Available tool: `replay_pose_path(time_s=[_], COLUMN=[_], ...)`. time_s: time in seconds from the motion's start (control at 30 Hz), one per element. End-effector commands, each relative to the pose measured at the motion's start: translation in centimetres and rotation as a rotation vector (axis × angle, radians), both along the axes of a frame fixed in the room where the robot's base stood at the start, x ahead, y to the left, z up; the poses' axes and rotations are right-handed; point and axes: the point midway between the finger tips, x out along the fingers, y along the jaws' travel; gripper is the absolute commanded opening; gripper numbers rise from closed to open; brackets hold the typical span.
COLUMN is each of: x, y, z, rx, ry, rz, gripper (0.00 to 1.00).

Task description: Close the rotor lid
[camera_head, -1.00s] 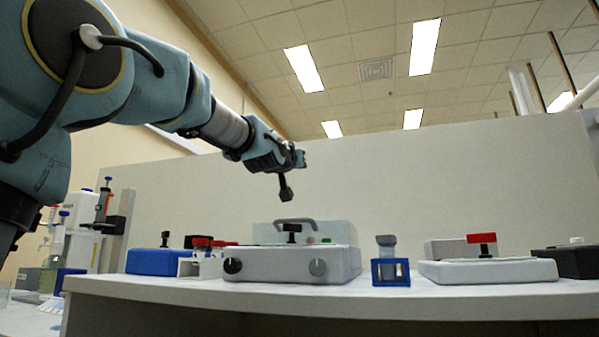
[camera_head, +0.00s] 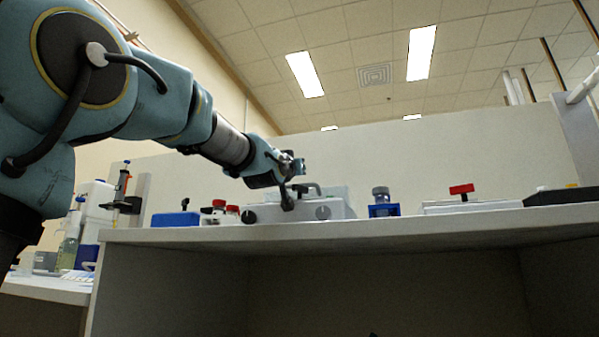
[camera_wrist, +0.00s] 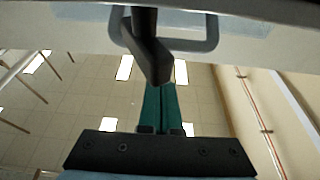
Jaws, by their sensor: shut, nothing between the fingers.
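A pale boxy unit (camera_head: 270,213) with round knobs on its front stands mid-bench. A pale raised panel (camera_head: 338,193) with a grey loop handle (camera_head: 312,188) shows behind it; it looks like the raised lid. In the wrist view the grey handle (camera_wrist: 205,45) crosses the top, with a dark bar-shaped part (camera_wrist: 150,50) in front of it. My gripper (camera_head: 299,166) is above the unit, apart from the handle, partly covering the unit with its hanging dark part. Its teal fingers (camera_wrist: 160,105) are together and empty. The rotor inside is hidden.
A blue rack with a grey-capped vial (camera_head: 382,208) stands to the right. Further right are a low pale unit with a red knob (camera_head: 461,190) and a black box (camera_head: 560,195). Red-capped jars (camera_head: 220,211) and a blue box (camera_head: 175,218) stand left.

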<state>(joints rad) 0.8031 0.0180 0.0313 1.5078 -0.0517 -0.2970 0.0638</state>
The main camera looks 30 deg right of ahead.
Motion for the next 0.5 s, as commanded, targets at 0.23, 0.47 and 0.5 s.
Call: replay_pose_path(time_s=[0.23, 0.47, 0.5], x=[-0.16, -0.19, -0.19], y=[0.14, 0.16, 0.16], z=[-1.23, -1.43, -1.42], rx=[0.001, 0.001, 0.001], ry=[0.001, 0.001, 0.001], rz=[0.0, 0.0, 0.0], gripper=[0.0, 0.0, 0.0])
